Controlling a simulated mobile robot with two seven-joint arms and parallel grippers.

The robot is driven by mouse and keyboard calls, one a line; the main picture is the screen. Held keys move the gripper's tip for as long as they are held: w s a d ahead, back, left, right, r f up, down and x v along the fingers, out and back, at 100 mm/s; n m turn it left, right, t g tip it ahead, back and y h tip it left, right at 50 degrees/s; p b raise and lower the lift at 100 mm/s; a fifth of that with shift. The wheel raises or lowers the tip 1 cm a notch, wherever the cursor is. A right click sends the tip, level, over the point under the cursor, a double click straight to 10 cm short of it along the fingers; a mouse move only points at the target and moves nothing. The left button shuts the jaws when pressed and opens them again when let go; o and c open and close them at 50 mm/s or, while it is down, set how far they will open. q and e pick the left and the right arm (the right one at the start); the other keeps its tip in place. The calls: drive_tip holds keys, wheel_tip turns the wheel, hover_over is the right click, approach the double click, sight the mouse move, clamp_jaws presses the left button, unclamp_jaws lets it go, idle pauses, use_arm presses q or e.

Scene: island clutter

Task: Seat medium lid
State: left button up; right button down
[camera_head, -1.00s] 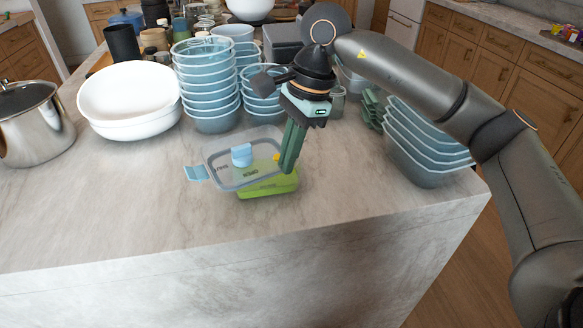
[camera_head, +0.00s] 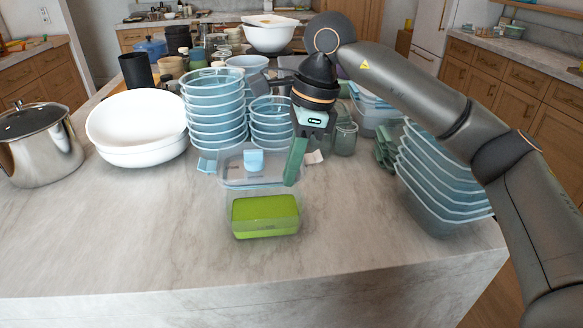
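A clear lid with light-blue clips (camera_head: 235,183) is at the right gripper, just behind and above the front container. My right gripper (camera_head: 294,163) is seen edge-on and appears shut on the lid's right side. The fingertips' exact contact is partly hidden. A clear container (camera_head: 267,234) with a bright green block (camera_head: 265,212) inside stands open near the island's front edge. The lid is apart from this container, on its far side. My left gripper is not in view.
Stacked blue-rimmed containers (camera_head: 215,112) stand behind the lid, with another stack (camera_head: 435,185) at the right under my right arm. White bowls (camera_head: 137,125) and a steel pot (camera_head: 38,150) stand at the left. The island's front left (camera_head: 120,230) is clear.

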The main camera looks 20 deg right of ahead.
sight(295, 183)
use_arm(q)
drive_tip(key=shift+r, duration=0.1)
use_arm(e)
drive_tip(key=shift+d+b+x, duration=0.25)
drive_tip(key=shift+b+x, duration=0.5)
drive_tip(key=shift+x, duration=0.25)
drive_tip(key=shift+d+b+x, duration=0.2)
drive_tip(key=shift+b+x, duration=0.4)
drive_tip(key=shift+x, duration=0.3)
drive_tip(key=shift+s+f+b, duration=0.15)
drive_tip(key=shift+f+b, duration=0.4)
drive_tip(key=shift+f, duration=0.5)
use_arm(q)
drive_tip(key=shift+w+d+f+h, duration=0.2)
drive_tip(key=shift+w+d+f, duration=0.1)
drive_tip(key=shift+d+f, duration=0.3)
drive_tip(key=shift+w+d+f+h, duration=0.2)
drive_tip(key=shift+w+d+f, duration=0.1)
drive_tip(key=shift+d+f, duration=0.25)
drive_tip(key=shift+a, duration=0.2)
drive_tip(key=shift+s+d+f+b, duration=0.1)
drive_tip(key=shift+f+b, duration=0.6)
drive_tip(key=shift+b, duration=0.05)
use_arm(e)
drive_tip(key=shift+d+x, duration=0.25)
drive_tip(key=shift+x, duration=0.75)
drive_tip(key=c, duration=1)
unclamp_jaws()
